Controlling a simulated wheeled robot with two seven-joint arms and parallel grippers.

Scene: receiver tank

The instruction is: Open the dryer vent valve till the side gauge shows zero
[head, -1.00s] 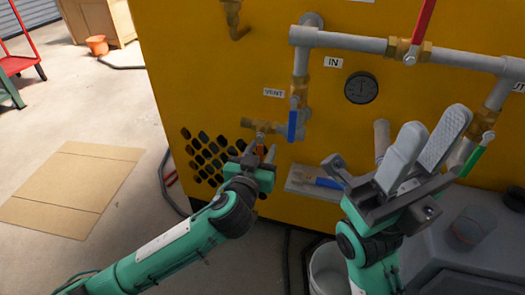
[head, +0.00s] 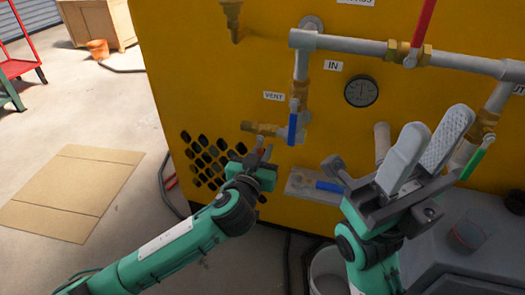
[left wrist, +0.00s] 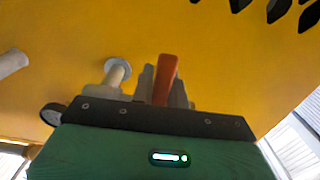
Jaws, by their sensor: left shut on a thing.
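The yellow dryer cabinet carries a blue-handled valve (head: 293,128) beside the VENT label (head: 273,96), with its lever hanging down. A brass fitting (head: 262,129) runs left from it. My left gripper (head: 264,150) is just below this fitting, shut on an orange-red lever, which shows between its fingers in the left wrist view (left wrist: 165,80). What the lever joins is hidden. A dark round gauge (head: 361,91) is under the IN label; its reading is too small to tell. My right gripper (head: 430,145) is open and empty in front of the cabinet, its pads pointing up.
Grey pipe (head: 400,47) with a red lever (head: 424,20) crosses the upper right, and a green lever (head: 476,160) is at far right. A small shelf (head: 305,186) holds a blue-handled item. Cardboard (head: 70,190) lies on the floor at left. A bucket (head: 328,270) stands below.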

